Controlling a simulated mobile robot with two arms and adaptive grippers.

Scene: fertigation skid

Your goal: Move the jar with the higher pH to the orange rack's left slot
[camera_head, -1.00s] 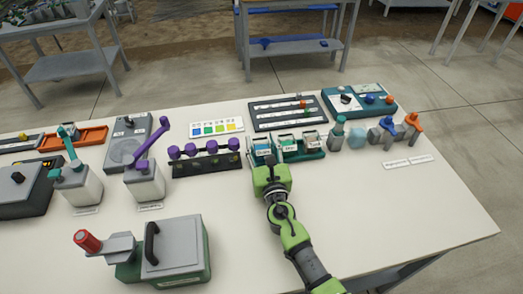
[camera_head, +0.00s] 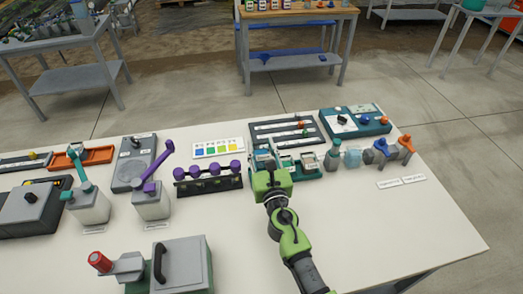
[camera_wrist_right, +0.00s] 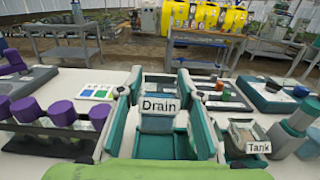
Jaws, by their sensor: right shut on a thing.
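My right gripper (camera_head: 266,160) is shut on the thing labelled Drain (camera_wrist_right: 160,106) in the teal holder; the label stands between the fingers in the right wrist view. A part labelled Tank (camera_wrist_right: 252,148) sits to the right in that view. The middle part is mostly hidden by the gripper. The orange rack (camera_head: 98,156) lies at the far left of the table; its slots are too small to read. No pH value is legible. My left gripper is not in view.
A dark rack with several purple knobs (camera_head: 208,180) stands just left of the gripper. Behind are a colour chart (camera_head: 217,148) and a slider panel (camera_head: 285,132). A grey box with a handle (camera_head: 183,265) stands in front. The right front of the table is clear.

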